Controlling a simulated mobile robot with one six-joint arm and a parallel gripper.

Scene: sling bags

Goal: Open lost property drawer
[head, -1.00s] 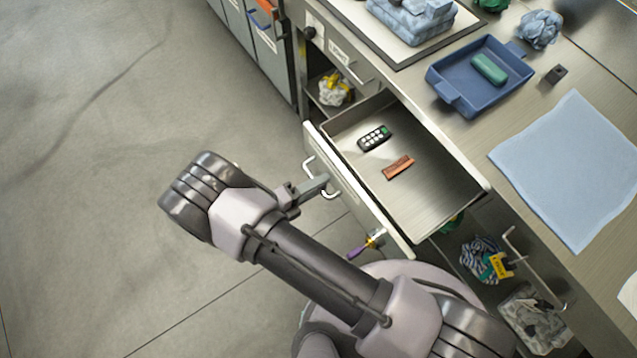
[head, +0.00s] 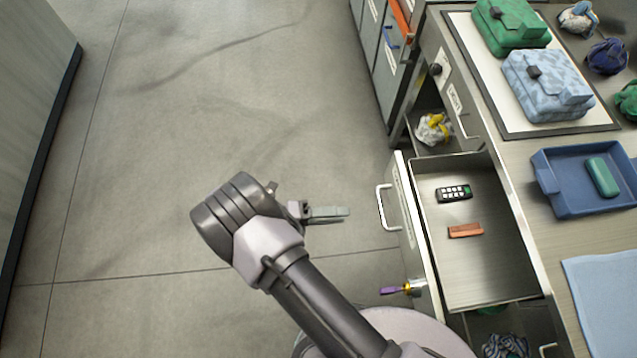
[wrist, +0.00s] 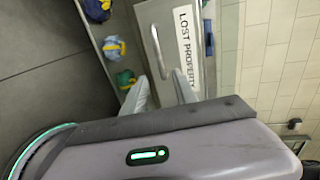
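The lost property drawer (head: 477,278) is pulled out from the counter, and its inside is in view. Its front panel, labelled LOST PROPERTY, also shows in the wrist view (wrist: 168,22). The drawer's handle (head: 382,207) is on the front; the wrist view also shows it (wrist: 157,50). A black remote (head: 454,193) and an orange-brown comb-like item (head: 465,230) lie in the drawer. My gripper (head: 346,213) is left of the handle, with a gap between them. In the wrist view its two fingers (wrist: 161,76) are apart and empty, pointing towards the drawer front.
The counter holds a blue tray (head: 551,187) with a green case, a light blue cloth (head: 605,290), and green and pale blue bags on a board (head: 483,79). A purple-handled item (head: 397,290) is at the drawer front's near end. The floor (head: 180,160) at left is clear.

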